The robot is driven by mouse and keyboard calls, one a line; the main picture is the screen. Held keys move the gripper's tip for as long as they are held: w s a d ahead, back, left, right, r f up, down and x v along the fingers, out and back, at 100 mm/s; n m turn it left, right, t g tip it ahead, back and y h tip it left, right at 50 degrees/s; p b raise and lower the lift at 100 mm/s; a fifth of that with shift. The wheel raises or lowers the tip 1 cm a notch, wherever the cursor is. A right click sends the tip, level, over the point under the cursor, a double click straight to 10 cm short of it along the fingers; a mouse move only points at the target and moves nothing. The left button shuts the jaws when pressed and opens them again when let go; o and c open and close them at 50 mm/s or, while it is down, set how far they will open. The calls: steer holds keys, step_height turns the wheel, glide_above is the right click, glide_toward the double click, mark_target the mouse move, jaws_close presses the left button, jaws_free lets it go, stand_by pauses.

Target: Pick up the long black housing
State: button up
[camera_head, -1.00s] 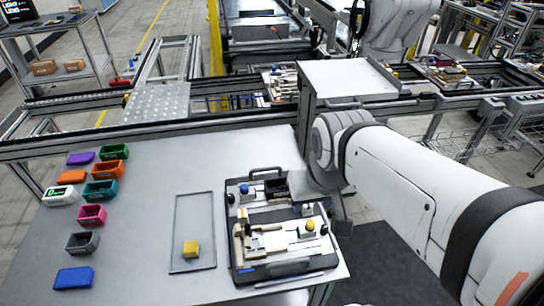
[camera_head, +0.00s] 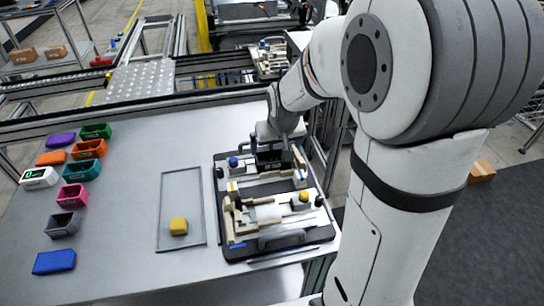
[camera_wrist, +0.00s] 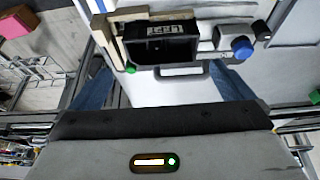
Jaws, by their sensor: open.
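The long black housing (camera_head: 272,158) sits at the back of the dark pallet fixture (camera_head: 222,205) on the table. In the wrist view, it (camera_wrist: 160,42) appears as an open-topped black box with a printed face, beside a beige block. My gripper (camera_head: 284,132) is over the back edge of the pallet, close to the housing, and hides part of that area. In the wrist view, my gripper (camera_wrist: 165,82) is open, with a finger on each side and the housing ahead of it. I see no contact with the housing.
A blue-knobbed clamp (camera_wrist: 242,48) stands right beside the housing in the wrist view. A grey tray (camera_head: 165,210) with a yellow block (camera_head: 178,226) lies left of the pallet. Several coloured bins, including a blue one (camera_head: 54,262), stand farther left. Between them the table is clear.

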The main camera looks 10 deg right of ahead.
mark_target(273, 154)
steer(key=shift+p+x, duration=0.45)
steer(key=shift+x, duration=2.95)
steer(key=shift+s+a, duration=0.1)
steer(key=shift+a, duration=0.05)
steer(key=shift+c, duration=0.4)
steer(key=c, duration=0.7)
steer(key=shift+r, duration=0.1)
